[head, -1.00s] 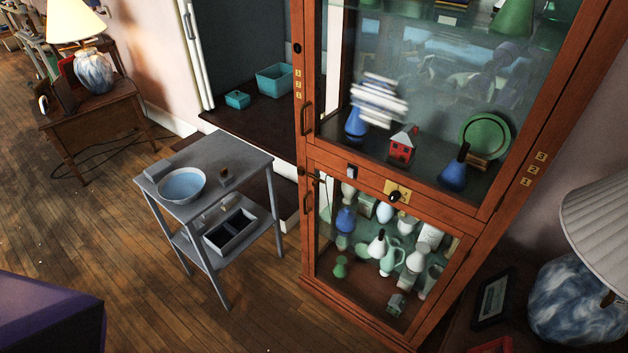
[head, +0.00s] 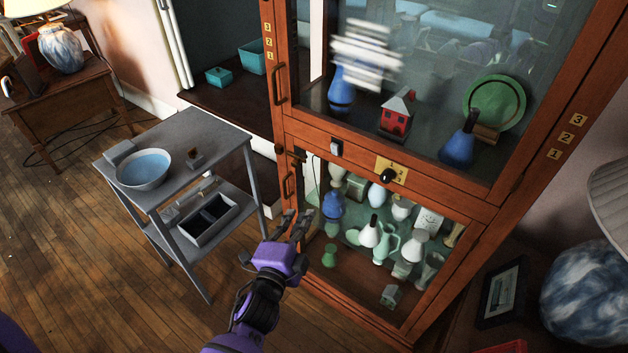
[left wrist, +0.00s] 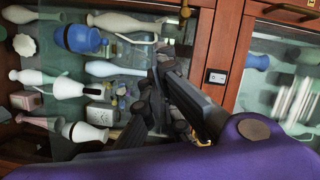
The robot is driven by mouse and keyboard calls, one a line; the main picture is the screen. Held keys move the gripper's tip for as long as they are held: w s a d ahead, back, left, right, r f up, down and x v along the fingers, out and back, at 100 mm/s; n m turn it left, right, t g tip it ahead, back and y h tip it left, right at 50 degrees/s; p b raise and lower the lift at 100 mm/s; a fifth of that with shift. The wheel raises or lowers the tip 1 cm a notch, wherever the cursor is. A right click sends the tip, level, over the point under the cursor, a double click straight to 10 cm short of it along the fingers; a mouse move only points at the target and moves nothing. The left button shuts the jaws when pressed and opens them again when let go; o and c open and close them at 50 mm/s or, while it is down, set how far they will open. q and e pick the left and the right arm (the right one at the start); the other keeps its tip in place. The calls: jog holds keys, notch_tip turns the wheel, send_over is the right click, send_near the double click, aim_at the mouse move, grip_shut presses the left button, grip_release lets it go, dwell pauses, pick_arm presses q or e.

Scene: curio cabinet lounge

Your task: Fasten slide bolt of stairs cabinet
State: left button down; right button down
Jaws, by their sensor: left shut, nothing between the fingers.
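The wooden cabinet (head: 475,205) has an upper and a lower glass door, both appearing closed. A small dark fitting (head: 296,155) at the left of the rail between them may be the slide bolt; its position cannot be told. A black knob (head: 388,176) sits on a brass plate on the rail, with a small switch-like box (head: 336,148) to its left. My purple left gripper (head: 297,224) is shut and empty, in front of the lower door's left side, below the fitting. In the left wrist view, its dark fingers (left wrist: 150,100) cover part of the lower glass. My right gripper is not in view.
A grey cart (head: 222,138) with a bowl (head: 144,168) stands left of the cabinet, close to my left arm. Vases and jugs fill the lower compartment behind glass. A framed picture (head: 501,292) and a lamp (head: 590,290) stand at right.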

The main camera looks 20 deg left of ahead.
pick_arm(q)
jog(key=w+m, duration=0.2)
jog(key=w, duration=0.1)
jog(key=w+r+m+h+p, duration=0.1)
jog(key=w+m, duration=0.1)
jog(key=w, duration=0.2)
jog(key=w+r+m, duration=0.1)
jog(key=w, duration=0.3)
jog(key=shift+w+a+m+t+p, duration=0.15)
jog(key=shift+m+t+p, duration=0.2)
jog(key=shift+m+t, duration=0.05)
jog(key=shift+w+a+f, duration=0.1)
jog(key=shift+w+a, duration=0.05)
jog(key=shift+a, duration=0.35)
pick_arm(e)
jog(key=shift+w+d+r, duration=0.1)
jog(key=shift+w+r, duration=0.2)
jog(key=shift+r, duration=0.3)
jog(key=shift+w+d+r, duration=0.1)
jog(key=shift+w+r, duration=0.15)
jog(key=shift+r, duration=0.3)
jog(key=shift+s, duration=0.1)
